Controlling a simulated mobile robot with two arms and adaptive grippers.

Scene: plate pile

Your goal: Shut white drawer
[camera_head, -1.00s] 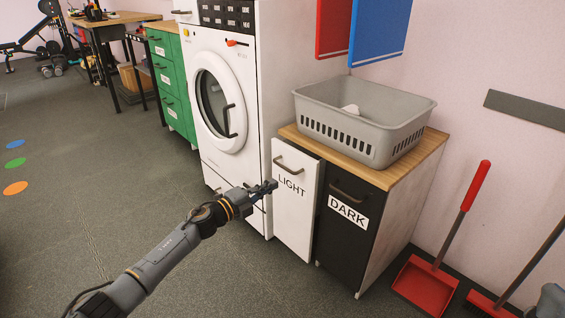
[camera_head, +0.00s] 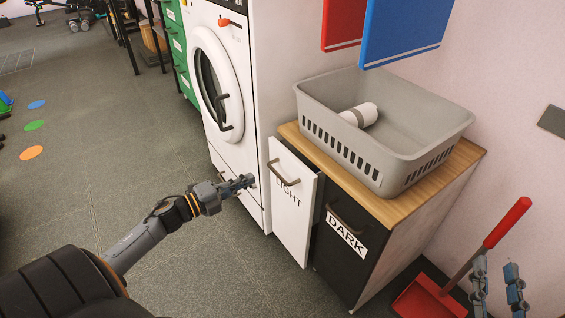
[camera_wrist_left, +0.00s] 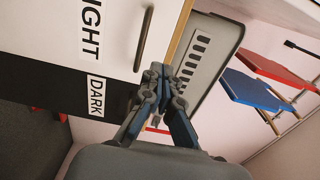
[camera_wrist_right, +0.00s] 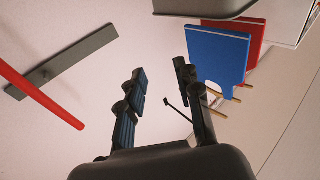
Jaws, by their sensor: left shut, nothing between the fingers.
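The white drawer (camera_head: 290,218), marked LIGHT, has a dark handle (camera_head: 284,175) and stands out in front of the black DARK drawer (camera_head: 345,240), so it is partly open. It also shows in the left wrist view (camera_wrist_left: 118,38). My left gripper (camera_head: 246,181) is shut and empty, left of the drawer's front near handle height. In the left wrist view its fingertips (camera_wrist_left: 160,75) overlap the drawer's edge below the handle; contact cannot be told. My right gripper (camera_head: 497,283) is open and empty at the lower right, away from the drawer; its spread fingers show in the right wrist view (camera_wrist_right: 160,85).
A grey basket (camera_head: 385,155) with a white roll stands on the cabinet's wooden top (camera_head: 445,185). A washing machine (camera_head: 212,110) is left of the drawer. A red dustpan (camera_head: 425,298) stands on the right. The floor in front is free.

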